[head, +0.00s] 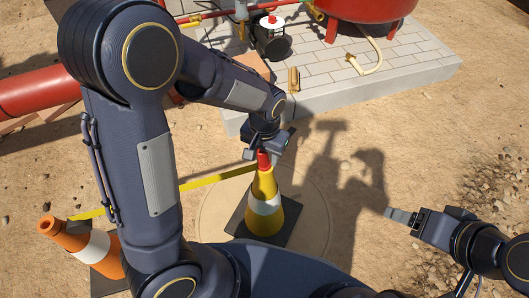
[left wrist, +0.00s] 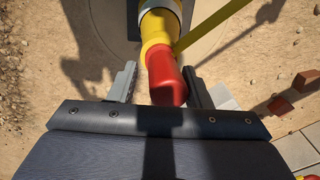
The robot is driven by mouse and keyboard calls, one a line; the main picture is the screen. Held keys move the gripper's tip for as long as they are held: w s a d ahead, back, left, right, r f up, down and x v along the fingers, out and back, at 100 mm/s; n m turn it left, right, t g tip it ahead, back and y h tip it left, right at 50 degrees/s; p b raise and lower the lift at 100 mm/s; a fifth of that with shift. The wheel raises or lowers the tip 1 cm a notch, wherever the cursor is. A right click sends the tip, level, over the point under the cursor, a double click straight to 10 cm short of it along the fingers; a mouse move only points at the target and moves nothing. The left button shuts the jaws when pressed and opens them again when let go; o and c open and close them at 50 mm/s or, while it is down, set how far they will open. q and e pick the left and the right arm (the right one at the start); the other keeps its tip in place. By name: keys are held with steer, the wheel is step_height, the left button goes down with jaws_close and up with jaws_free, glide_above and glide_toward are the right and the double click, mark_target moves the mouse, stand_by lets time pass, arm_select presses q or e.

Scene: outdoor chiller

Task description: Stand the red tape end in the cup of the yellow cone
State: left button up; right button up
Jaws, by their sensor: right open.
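The yellow cone (head: 264,190) with a white band stands upright on a dark square base. The red tape end (head: 264,160) is at its top and looks upright; it also shows in the left wrist view (left wrist: 167,82). Its seat in the cup is hidden from above. The yellow tape (head: 215,179) runs from it to the orange cone (head: 72,236). My left gripper (head: 265,151) is at the red end. In the left wrist view its fingers (left wrist: 158,84) are apart on either side, with a gap at the left. My right gripper (head: 400,215) is open and empty at the right.
A paved slab (head: 410,67) at the back carries a red tank (head: 366,8), a dark pump-like unit (head: 271,40) and a hose. Red pipes (head: 32,92) lie at the left. Sandy ground between the yellow cone and my right gripper is clear. Stones lie far right.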

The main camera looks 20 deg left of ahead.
arm_select(q)
steer(key=shift+o, duration=0.2)
step_height(320, 180, up, 12)
steer(key=p, duration=0.5)
steer(key=shift+r, duration=0.2)
steer(key=s+a+r+n+t+h, duration=0.2)
steer(key=s+a+r, duration=0.1)
steer(key=s, duration=0.5)
steer(key=s+a+r+n+t+h, duration=0.1)
steer(key=s+a+r+n+t, duration=0.1)
steer(key=s+a, duration=0.4)
step_height(320, 180, up, 2)
steer(key=shift+s+r+t+h, duration=0.1)
steer(key=shift+s+t+h, duration=0.3)
steer(key=shift+s+t, duration=0.6)
steer(key=shift+s+a, duration=0.1)
steer(key=shift+s, duration=0.05)
step_height(320, 180, up, 28)
steer(key=p, duration=2.8)
